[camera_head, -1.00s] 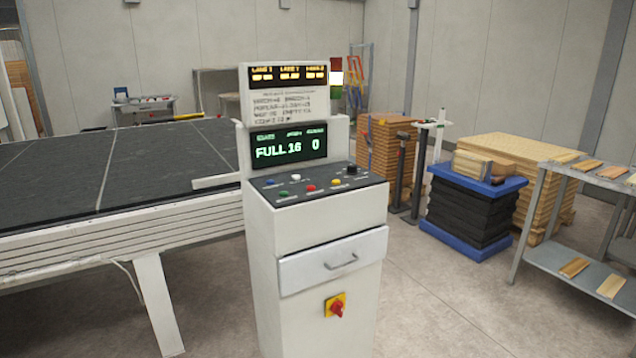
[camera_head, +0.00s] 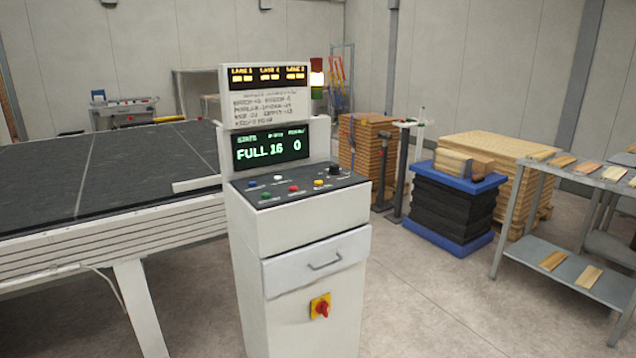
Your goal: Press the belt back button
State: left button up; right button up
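A white control console (camera_head: 300,240) stands upright near the middle of the view. Its sloped dark button panel (camera_head: 290,192) carries a blue button (camera_head: 252,183), a white button (camera_head: 278,178), a green button (camera_head: 266,196), a red button (camera_head: 293,189), a yellow button (camera_head: 318,183) and a black knob (camera_head: 334,170). The labels are too small to read, so I cannot tell which is the belt back button. A green-lettered display (camera_head: 270,148) above reads "FULL 16 0". Neither of my grippers is in view.
A long dark conveyor belt (camera_head: 120,165) lies left of the console. A red-and-yellow switch (camera_head: 320,308) and a drawer (camera_head: 318,262) are on its front. To the right are a blue-topped black stack (camera_head: 452,205), stacked boards and a grey shelf (camera_head: 560,255).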

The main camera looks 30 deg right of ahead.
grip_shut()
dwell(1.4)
